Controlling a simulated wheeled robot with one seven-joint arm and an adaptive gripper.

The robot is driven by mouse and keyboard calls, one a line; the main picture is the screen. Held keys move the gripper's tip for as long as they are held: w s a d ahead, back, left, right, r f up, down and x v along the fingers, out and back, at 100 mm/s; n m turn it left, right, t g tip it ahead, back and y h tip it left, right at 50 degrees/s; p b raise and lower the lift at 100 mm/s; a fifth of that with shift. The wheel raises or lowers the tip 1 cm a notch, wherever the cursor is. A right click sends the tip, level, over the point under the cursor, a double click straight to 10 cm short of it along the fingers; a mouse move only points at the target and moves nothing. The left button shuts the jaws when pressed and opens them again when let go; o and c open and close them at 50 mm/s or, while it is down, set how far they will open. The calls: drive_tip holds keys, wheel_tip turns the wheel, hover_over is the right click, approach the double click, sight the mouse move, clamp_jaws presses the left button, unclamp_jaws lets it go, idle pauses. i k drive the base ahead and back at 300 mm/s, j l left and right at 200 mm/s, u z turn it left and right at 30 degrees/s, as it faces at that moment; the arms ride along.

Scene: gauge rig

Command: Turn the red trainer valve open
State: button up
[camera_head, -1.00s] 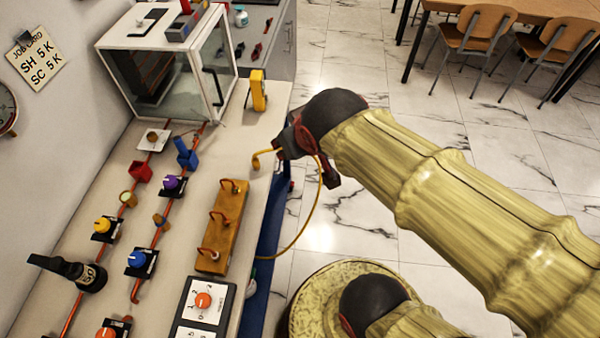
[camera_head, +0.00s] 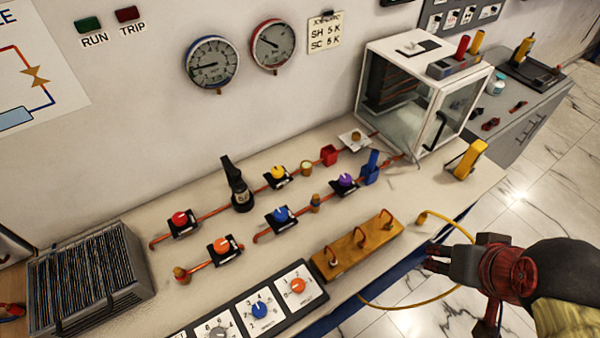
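The red trainer valve (camera_head: 180,218) has a red round knob on a dark base, set on the copper pipe at the back left of the bench. Nothing covers it. My gripper (camera_head: 432,258) is at the right, beyond the front edge of the bench, far from the red valve and near the yellow hose. It touches no valve. Its fingers point left and are too small and dark to tell whether they are open or shut.
Other knobs stand near: orange (camera_head: 222,245), blue (camera_head: 281,214), yellow (camera_head: 278,172) and purple (camera_head: 346,180). A tall black fitting (camera_head: 238,187) rises right of the red valve. A wooden block with hooks (camera_head: 345,258) and a dial panel (camera_head: 275,310) line the front. A finned unit (camera_head: 85,280) stands left.

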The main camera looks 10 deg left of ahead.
sight(179, 219)
drive_tip(key=u, duration=1.2)
